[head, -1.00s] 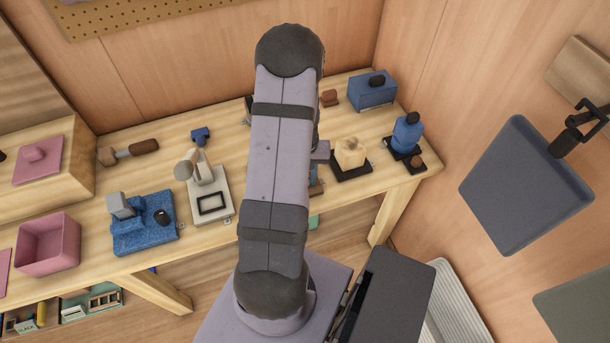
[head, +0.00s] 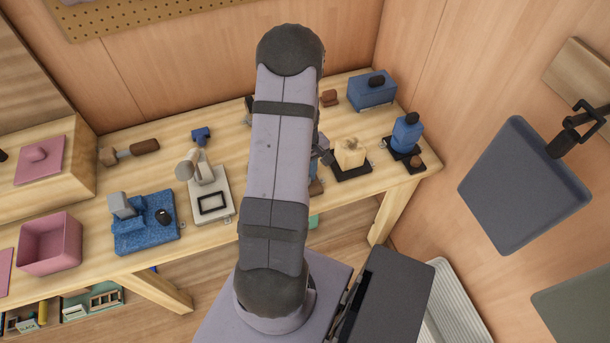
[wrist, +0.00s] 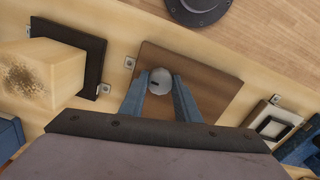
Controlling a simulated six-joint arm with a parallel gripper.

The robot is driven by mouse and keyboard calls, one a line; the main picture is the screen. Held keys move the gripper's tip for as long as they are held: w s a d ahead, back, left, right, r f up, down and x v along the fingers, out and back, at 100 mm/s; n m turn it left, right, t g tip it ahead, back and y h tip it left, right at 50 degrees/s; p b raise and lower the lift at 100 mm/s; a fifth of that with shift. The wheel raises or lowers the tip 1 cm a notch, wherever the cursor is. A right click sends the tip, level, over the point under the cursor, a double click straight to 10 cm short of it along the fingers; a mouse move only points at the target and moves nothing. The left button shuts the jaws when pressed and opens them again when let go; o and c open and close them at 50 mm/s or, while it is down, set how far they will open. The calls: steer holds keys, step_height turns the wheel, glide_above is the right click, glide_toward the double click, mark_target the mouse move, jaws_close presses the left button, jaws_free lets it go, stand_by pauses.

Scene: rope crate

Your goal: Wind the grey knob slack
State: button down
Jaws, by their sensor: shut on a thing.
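The grey knob (wrist: 160,81) is a round disc with a small dark mark on its face. It sits over a brown wooden board (wrist: 205,72) in the wrist view. My gripper (wrist: 160,88) has its two blue fingers on either side of the knob, shut on it. In the head view my arm hides the knob and most of the gripper.
A pale block with a dark scorched patch (wrist: 25,80) stands beside the board on a black base (wrist: 92,60). A dark round fitting (wrist: 198,8) lies beyond the board.

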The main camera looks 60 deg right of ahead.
steer(key=shift+s+a+f+n, duration=0.1)
steer(key=shift+a+f+n, duration=0.1)
steer(key=shift+a+n, duration=0.1)
steer(key=c, duration=1.5)
jaws_free()
steer(key=shift+d+r, duration=0.1)
steer(key=shift+d+r+p, duration=0.15)
steer(key=shift+r+p, duration=0.25)
steer(key=shift+p, duration=0.05)
steer(key=shift+r+p, duration=1.65)
steer(key=shift+r, duration=0.5)
